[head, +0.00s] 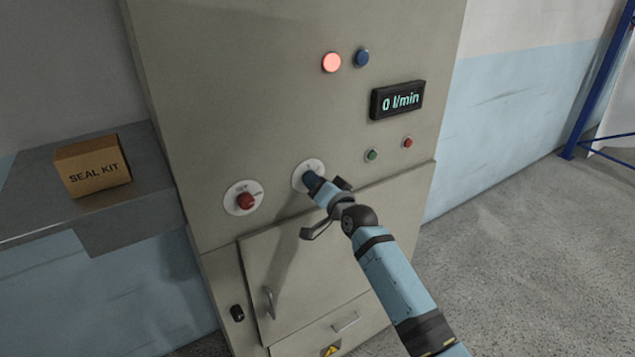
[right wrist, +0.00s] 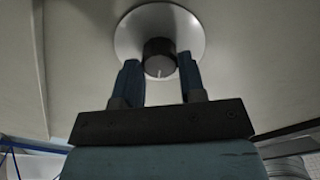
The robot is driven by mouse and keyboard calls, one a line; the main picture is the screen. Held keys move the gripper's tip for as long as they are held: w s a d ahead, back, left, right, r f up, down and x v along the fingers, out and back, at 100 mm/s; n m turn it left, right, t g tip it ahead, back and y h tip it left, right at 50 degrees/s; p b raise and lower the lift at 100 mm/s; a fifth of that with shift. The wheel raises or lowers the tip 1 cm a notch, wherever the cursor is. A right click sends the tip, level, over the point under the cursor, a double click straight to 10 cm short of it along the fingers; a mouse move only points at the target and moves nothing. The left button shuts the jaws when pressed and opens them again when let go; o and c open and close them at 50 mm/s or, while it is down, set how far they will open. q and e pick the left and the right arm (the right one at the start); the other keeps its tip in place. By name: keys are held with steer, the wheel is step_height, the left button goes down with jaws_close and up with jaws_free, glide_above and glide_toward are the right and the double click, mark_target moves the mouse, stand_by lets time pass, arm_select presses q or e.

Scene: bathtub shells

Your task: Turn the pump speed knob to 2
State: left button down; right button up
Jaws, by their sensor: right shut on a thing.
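The pump speed knob is a dark round knob (right wrist: 159,57) on a pale round dial plate (head: 299,178) on the cabinet front. In the right wrist view its white pointer line shows at the near lower edge. My right gripper (right wrist: 159,72) has a finger on each side of the knob and is shut on it. In the head view my right gripper (head: 310,180) covers the knob and most of its marks, so the number it points to cannot be read. The display (head: 398,100) reads 0 l/min. My left gripper is not in view.
A red knob (head: 245,200) on its own plate sits left of the dial. A lit red lamp (head: 331,62) and a blue button (head: 362,57) are above. Small green (head: 372,154) and red (head: 407,142) buttons sit right. A SEAL KIT box (head: 92,167) stands on the grey shelf (head: 30,205).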

steer(key=shift+m, duration=0.3)
steer(key=o, duration=0.9)
steer(key=b+v, duration=0.2)
steer(key=v, duration=1.1)
steer(key=shift+s+d, duration=0.2)
steer(key=shift+s, duration=0.15)
